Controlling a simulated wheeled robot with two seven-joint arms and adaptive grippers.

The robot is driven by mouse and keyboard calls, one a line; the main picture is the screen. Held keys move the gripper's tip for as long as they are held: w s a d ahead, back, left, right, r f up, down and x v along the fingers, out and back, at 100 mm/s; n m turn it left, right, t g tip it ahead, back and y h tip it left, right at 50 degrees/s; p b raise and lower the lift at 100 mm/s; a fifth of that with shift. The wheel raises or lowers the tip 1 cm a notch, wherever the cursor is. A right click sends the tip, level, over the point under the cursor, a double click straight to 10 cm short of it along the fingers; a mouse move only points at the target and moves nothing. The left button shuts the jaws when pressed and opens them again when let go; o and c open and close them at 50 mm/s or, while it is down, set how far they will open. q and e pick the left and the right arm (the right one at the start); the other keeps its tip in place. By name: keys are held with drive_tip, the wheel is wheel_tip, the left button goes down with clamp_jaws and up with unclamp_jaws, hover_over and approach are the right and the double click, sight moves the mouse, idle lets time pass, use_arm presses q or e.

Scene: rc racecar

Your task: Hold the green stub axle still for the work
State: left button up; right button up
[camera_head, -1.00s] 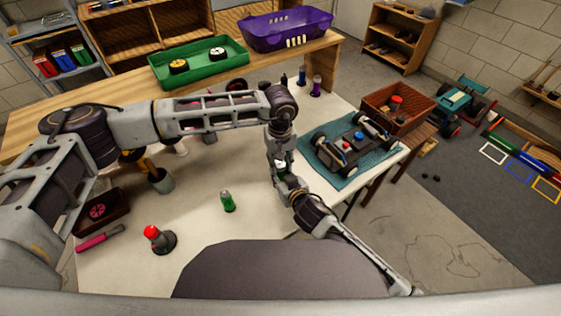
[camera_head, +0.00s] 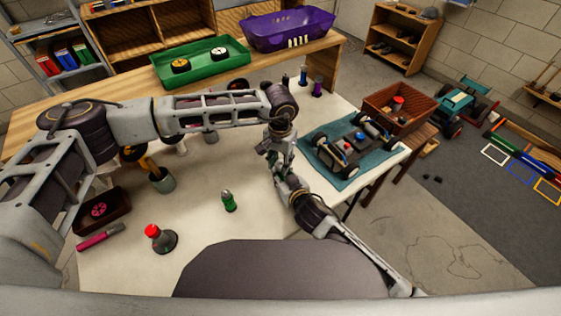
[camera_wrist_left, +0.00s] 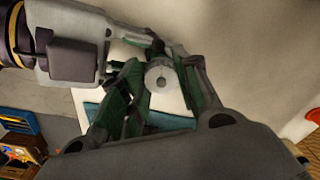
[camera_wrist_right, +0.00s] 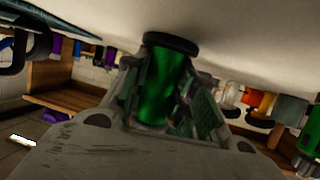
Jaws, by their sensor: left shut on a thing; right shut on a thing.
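My right gripper (camera_wrist_right: 165,100) is shut on a green cylinder, the green stub axle (camera_wrist_right: 160,88). A dark round flange caps the axle in the right wrist view. My left gripper (camera_wrist_left: 160,90) is shut on a pale round part (camera_wrist_left: 160,78) with a small centre hole. I cannot tell whether this part touches the axle or belongs to it. In the head view the two grippers meet above the white table, and the arms mostly hide the held parts. Another green piece (camera_head: 229,201) with a silver top stands upright on the table.
A red-topped grey stand (camera_head: 160,239), a dark tray (camera_head: 103,213) and a pink-handled tool (camera_head: 98,237) are at left. A car chassis (camera_head: 350,146) lies on a teal mat (camera_head: 347,175) at right, near a wooden crate (camera_head: 387,117). The front middle of the white table is mostly clear.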

sight(280, 164)
use_arm(q)
drive_tip(key=shift+w+a+m, duration=0.1)
drive_tip(key=shift+m, duration=0.6)
use_arm(e)
drive_tip(key=shift+s+d+f, duration=0.1)
drive_tip(key=shift+f, duration=0.3)
use_arm(q)
drive_tip(key=o, duration=1)
drive_tip(key=shift+r, duration=6.05)
